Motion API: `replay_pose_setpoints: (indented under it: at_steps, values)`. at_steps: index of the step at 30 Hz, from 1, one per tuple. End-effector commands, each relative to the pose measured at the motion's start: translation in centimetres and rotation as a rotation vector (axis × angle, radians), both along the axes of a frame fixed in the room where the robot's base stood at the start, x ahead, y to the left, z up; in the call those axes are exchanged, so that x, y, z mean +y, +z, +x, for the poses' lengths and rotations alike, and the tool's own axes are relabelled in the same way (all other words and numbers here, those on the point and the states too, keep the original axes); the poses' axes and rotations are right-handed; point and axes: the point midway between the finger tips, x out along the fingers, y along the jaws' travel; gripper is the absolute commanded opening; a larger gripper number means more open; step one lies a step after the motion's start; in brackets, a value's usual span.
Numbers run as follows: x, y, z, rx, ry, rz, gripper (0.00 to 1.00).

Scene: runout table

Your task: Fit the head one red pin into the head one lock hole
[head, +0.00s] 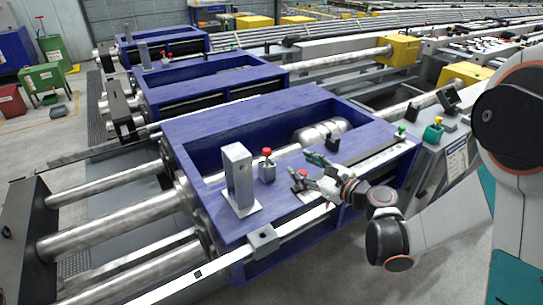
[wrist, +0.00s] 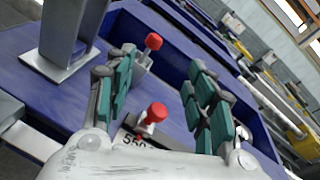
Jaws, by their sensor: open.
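Two red-topped pins show on the blue machine frame (head: 190,135). The other red pin (head: 302,173) is by my gripper (head: 309,172); in the wrist view this nearer red knob (wrist: 156,112) shows low between the fingers, by a plate with digits. My gripper (wrist: 162,68) is open, teal fingers spread, with a gap to the nearer knob. I cannot tell which pin is head one's. I cannot make out the lock hole.
The grey post (head: 237,175) rises from the frame's front left, also in the wrist view (wrist: 68,35). A steel cylinder (head: 318,132) lies in the frame's opening. A green knob (head: 401,130) is at the right. Similar blue frames (head: 210,80) stand behind.

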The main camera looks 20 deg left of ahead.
Motion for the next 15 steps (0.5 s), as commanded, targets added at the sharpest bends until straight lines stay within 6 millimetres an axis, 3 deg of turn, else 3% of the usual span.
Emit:
replay_pose_setpoints:
  at_steps: [6, 15]
  values:
    - [1.9, -3.0, 0.6, 0.163, -0.007, 0.235, 0.5]
    - [3.2, -3.6, 1.1, 0.229, -0.005, 0.324, 0.5]
